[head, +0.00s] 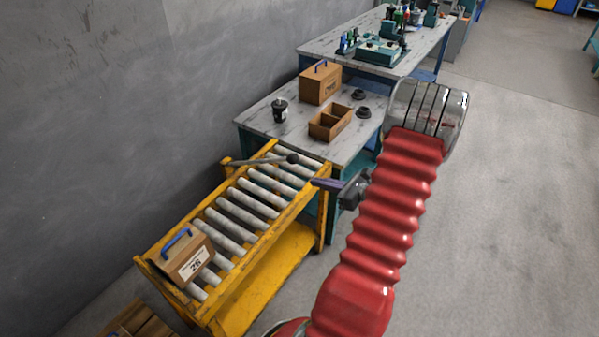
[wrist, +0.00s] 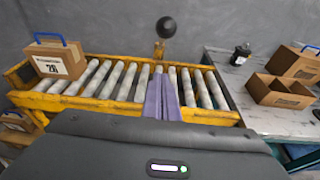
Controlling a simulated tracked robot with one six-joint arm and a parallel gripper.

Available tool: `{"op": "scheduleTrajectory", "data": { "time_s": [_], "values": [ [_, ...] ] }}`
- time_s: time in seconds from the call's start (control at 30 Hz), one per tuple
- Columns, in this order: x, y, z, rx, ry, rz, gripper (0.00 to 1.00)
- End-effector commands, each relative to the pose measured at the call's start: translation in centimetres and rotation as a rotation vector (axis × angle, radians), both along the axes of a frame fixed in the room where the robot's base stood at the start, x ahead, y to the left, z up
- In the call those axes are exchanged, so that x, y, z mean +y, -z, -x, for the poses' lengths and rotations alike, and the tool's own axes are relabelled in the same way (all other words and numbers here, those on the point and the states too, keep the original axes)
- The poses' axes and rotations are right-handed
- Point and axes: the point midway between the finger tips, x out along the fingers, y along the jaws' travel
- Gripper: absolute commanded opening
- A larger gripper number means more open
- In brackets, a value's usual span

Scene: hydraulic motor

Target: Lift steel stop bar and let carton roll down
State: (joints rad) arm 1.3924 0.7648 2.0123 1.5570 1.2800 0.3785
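The carton (head: 183,262) is brown with a blue handle and a white label. It sits on the rollers at the conveyor's lower-left end, and shows at the left in the wrist view (wrist: 45,66). The steel stop bar (head: 257,161) reaches across the rollers near the other end, with a dark round knob (head: 292,158) at its tip. In the wrist view the knob (wrist: 166,27) hides most of the bar. My gripper (head: 318,181) is beside the conveyor's near rail, apart from the knob. Its purple fingers (wrist: 162,98) are together, with nothing seen between them.
The yellow roller conveyor (head: 303,197) ends at a grey-topped table (head: 262,122). On the table are an open divided box (head: 330,123), a closed carton (head: 320,84) and a black-capped jar (head: 280,110). A grey wall runs behind. Several rollers between carton and bar are bare.

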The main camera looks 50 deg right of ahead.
Motion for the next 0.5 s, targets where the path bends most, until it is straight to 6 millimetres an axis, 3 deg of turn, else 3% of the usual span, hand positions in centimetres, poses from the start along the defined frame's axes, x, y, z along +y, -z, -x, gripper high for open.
{"op": "scheduleTrajectory", "data": {
  "time_s": [0.23, 0.5],
  "values": [
    [0.3, 0.6, -2.1, 0.0, -0.004, -0.002, 0.0],
    [0.7, 1.7, -6.0, 0.0, -0.005, -0.001, 0.0]
  ]
}}
